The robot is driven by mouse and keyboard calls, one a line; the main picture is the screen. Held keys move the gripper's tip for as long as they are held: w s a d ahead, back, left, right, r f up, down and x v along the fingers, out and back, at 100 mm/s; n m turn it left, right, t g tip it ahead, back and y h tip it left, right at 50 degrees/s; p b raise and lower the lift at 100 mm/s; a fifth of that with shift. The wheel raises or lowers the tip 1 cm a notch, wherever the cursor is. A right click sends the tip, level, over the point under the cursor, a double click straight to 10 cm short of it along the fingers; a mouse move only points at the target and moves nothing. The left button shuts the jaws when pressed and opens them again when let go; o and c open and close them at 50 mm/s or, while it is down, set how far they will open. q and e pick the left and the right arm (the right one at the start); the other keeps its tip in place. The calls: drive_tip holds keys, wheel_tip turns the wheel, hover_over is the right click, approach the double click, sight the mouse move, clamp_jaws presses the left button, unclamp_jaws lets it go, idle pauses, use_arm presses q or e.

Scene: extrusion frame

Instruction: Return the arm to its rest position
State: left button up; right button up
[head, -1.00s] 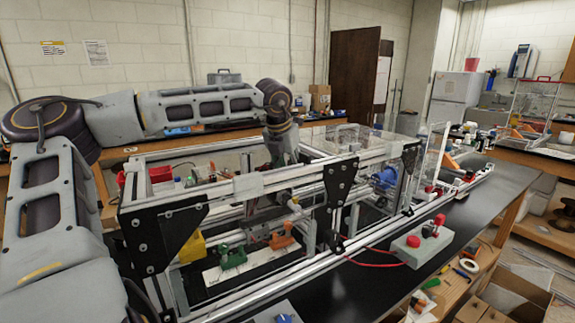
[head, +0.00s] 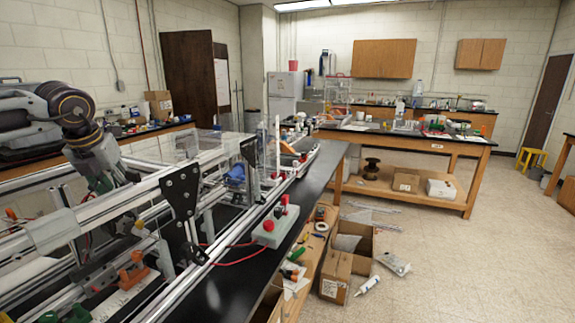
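My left arm comes in from the left edge, behind the aluminium extrusion frame (head: 130,193). Its wrist bends down, and the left gripper (head: 108,182) hangs at the frame's far side, behind the top rails. The rails and brackets cover its fingertips, so I cannot see whether it is open, shut or holding something. My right gripper is not in view. A grey control box with red buttons (head: 270,230) sits on the black bench top (head: 235,283), to the right of the frame.
Open cardboard boxes (head: 345,265) stand on the floor beside the bench. Orange and green clamps (head: 133,275) lie inside the frame at lower left. A second wooden bench (head: 420,145) stands at the back. The floor at right is mostly clear.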

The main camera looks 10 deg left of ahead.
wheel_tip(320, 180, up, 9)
drive_tip(key=p, duration=0.9)
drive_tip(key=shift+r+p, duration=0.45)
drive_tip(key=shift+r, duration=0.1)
